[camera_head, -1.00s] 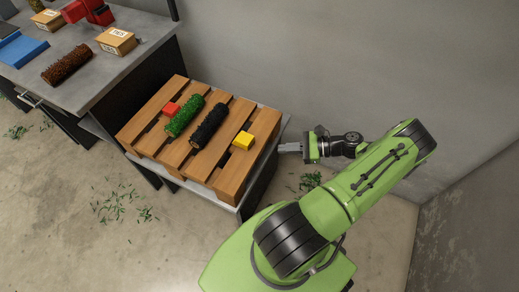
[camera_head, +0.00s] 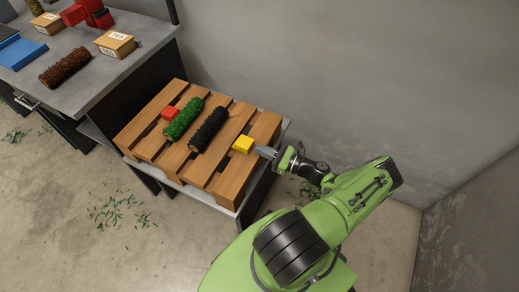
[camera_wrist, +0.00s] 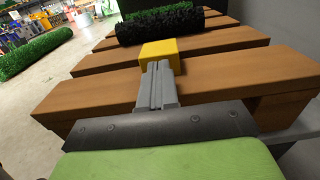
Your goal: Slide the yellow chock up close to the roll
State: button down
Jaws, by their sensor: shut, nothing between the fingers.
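The yellow chock (camera_head: 243,144) lies on the wooden pallet (camera_head: 232,181), to the right of the black roll (camera_head: 209,130). A strip of bare slat shows between chock and roll. A green roll (camera_head: 184,118) lies left of the black one, with a red chock (camera_head: 169,113) at its left. My gripper (camera_head: 262,151) is shut and empty, its fingertips at the right side of the yellow chock. In the wrist view the fingertips (camera_wrist: 158,66) overlap the near face of the yellow chock (camera_wrist: 160,48); whether they touch it is hard to tell. The black roll (camera_wrist: 160,24) shows beyond it.
The pallet has open gaps between its slats. A grey wall stands behind and to the right. A grey workbench (camera_head: 120,68) at the left holds a brown roll (camera_head: 65,67), a TIES box (camera_head: 115,44) and a blue tray (camera_head: 22,53).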

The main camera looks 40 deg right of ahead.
aim_at(251, 146)
jog(key=shift+w+a, duration=0.2)
jog(key=shift+w, duration=0.45)
jog(key=shift+w, duration=0.1)
jog(key=shift+b+x, duration=0.3)
jog(key=shift+x, duration=1)
